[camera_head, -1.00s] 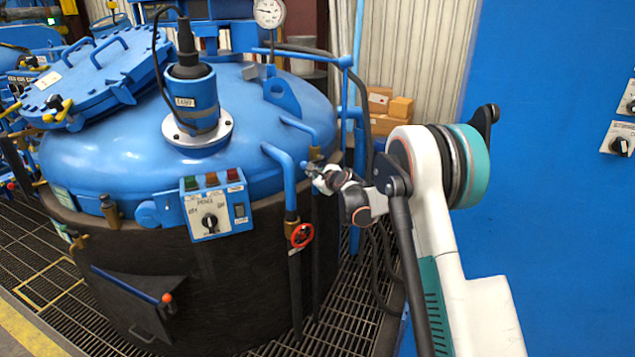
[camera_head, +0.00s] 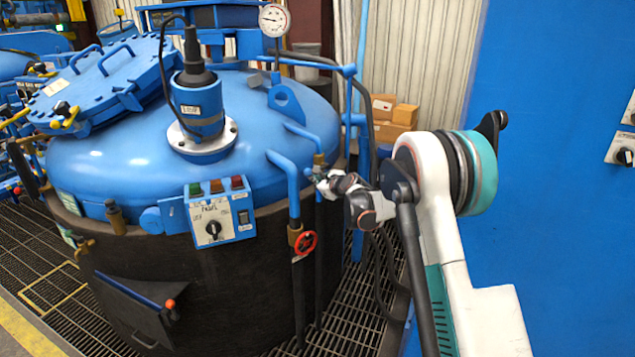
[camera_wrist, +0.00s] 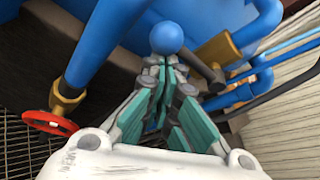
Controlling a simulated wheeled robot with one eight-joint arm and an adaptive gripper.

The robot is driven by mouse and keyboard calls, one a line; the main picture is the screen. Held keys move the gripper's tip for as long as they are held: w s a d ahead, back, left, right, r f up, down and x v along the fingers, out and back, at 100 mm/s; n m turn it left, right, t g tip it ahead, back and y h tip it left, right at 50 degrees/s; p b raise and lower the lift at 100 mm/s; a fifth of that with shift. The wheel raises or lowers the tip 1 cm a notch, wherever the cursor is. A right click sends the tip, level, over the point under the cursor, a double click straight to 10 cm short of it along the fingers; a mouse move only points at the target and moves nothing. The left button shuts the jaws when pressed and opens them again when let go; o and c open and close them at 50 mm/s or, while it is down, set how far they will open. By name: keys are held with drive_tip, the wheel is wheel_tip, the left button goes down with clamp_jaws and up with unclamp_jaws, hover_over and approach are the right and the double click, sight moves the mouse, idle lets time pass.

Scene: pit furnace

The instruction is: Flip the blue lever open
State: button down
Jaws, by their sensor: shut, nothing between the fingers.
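A round blue knob (camera_wrist: 166,37), which looks like the end of the blue lever, stands just beyond my fingertips in the wrist view. The lever's shaft is mostly hidden, and I cannot tell whether the fingers touch the knob. A brass valve body (camera_wrist: 217,55) with a dark stem is just right of it; the brass fitting also shows in the head view (camera_head: 318,160). My gripper (camera_wrist: 170,68) is shut and empty, its teal-padded fingers together at the tips. In the head view my gripper (camera_head: 318,180) is small, beside the pipes at the furnace's right side.
A red handwheel (camera_head: 305,243) sits on a blue pipe left of and below my gripper. The blue furnace lid (camera_head: 110,155) and a control box (camera_head: 220,212) lie further left. A blue wall (camera_head: 560,220) stands on the right. Thin pipes and hoses crowd behind the gripper.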

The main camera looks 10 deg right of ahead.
drive_tip(key=shift+r, duration=0.15)
drive_tip(key=w+d+r+m+g+y+p, duration=0.2)
drive_tip(key=d+r+m+y+p, duration=0.1)
drive_tip(key=r+m+y+p, duration=0.2)
drive_tip(key=shift+d+r+m+g+p, duration=0.3)
drive_tip(key=shift+r+m+p, duration=0.5)
drive_tip(key=shift+r+m, duration=0.75)
drive_tip(key=shift+d+r+n, duration=0.1)
drive_tip(key=shift+r+n, duration=0.15)
drive_tip(key=shift+r, duration=0.15)
drive_tip(key=shift+f, duration=0.1)
